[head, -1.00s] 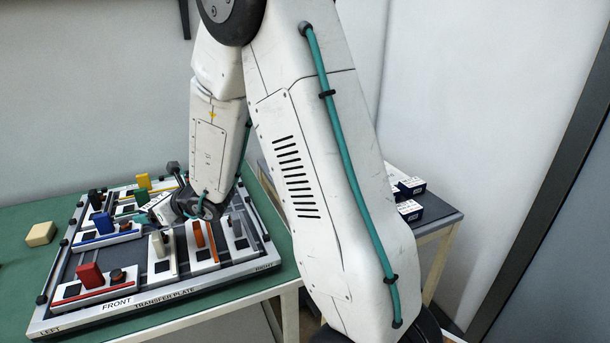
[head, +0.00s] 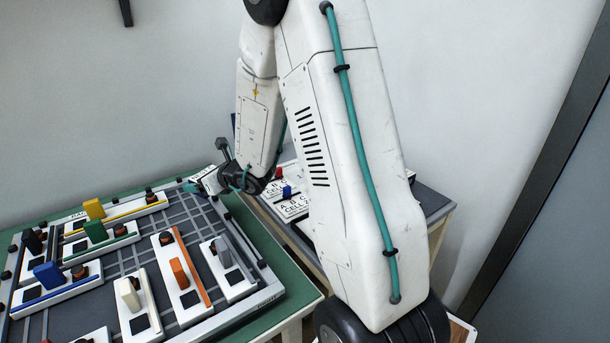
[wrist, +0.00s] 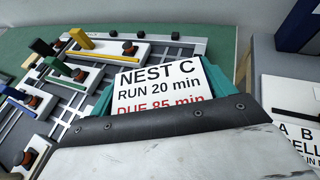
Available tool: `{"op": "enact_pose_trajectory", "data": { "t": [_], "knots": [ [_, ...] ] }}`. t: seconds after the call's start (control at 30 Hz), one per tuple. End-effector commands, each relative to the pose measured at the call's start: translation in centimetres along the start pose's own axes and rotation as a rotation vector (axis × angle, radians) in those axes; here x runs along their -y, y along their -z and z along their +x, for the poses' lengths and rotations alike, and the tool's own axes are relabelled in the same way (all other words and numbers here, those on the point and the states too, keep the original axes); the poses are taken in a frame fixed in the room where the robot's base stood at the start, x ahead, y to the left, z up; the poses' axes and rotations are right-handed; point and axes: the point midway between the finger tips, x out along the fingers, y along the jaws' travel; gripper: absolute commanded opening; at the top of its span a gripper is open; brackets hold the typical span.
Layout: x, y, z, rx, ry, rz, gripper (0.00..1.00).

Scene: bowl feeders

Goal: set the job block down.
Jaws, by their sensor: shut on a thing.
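My gripper (wrist: 172,88) is shut on a white job block (wrist: 160,80) printed "NEST C", "RUN 20 min" and "DUE 85 min". Its teal fingers show at both sides of the block in the wrist view, and the block's lower part is hidden by my gripper body. In the head view my gripper (head: 193,187) is by the far right corner of the transfer plate (head: 256,300). The block is hard to make out there, and I cannot tell its height above the surface.
The plate carries several white carriers with coloured uprights, such as an orange one (head: 179,274) and a yellow one (head: 94,209). A side table (head: 432,203) to the right holds white "A B C CELL" panels (head: 292,207) with red and blue pieces. My arm hides part of it.

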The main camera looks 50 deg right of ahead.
Motion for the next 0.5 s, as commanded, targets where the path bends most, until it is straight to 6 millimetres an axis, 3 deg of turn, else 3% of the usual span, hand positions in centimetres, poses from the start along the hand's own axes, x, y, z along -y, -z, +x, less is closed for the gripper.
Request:
{"op": "enact_pose_trajectory", "data": {
  "t": [0.03,0.2,0.3,0.5],
  "knots": [
    [3.3,1.2,-1.2,-0.003,0.045,0.019,0.56],
    [12.4,5.5,-6.2,-0.006,0.168,0.067,0.56],
    [16.8,8.1,-9.7,-0.006,0.236,0.097,0.56],
    [22.4,12.5,-15.8,-0.002,0.338,0.147,0.56]
  ]
}}
